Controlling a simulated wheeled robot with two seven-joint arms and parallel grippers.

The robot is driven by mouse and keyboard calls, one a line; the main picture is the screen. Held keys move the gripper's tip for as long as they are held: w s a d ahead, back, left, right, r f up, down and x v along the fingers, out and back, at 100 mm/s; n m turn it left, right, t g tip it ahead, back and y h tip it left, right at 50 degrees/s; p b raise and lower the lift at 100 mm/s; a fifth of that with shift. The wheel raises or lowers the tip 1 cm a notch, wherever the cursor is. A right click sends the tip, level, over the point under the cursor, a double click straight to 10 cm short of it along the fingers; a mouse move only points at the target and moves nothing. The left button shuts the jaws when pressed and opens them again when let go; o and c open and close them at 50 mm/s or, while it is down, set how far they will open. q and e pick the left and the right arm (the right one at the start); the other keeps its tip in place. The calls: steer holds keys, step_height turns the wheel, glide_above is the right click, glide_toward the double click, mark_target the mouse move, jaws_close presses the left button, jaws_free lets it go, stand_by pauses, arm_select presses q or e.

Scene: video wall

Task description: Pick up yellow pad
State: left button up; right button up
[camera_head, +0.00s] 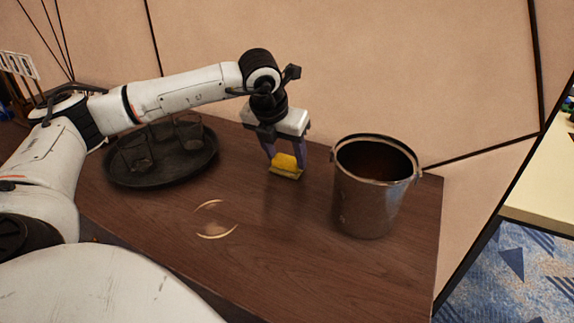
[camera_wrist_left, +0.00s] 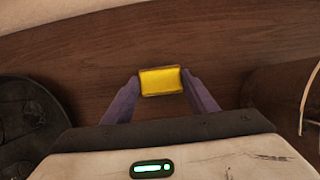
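The yellow pad (camera_head: 286,163) is a small block with a darker lower edge, near the back middle of the dark wooden table. My left gripper (camera_head: 286,158) points down over it with one purple finger on each side. In the left wrist view the pad (camera_wrist_left: 161,81) sits between the fingertips (camera_wrist_left: 161,83), and both fingers appear to touch its sides. The gripper looks shut on it. I cannot tell whether the pad is touching the table or just above it. My right gripper is in neither view.
A metal bucket (camera_head: 368,205) stands to the right of the gripper. A round dark tray (camera_head: 160,178) with glasses (camera_head: 188,132) lies to the left, below my left arm. The wooden table (camera_head: 300,260) is clear in front. A panelled wall (camera_head: 400,60) rises close behind.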

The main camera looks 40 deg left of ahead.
mark_target(285, 160)
arm_select(q)
steer(key=c, duration=0.3)
steer(key=shift+r, duration=0.1)
step_height(285, 160, up, 10)
stand_by(0.3)
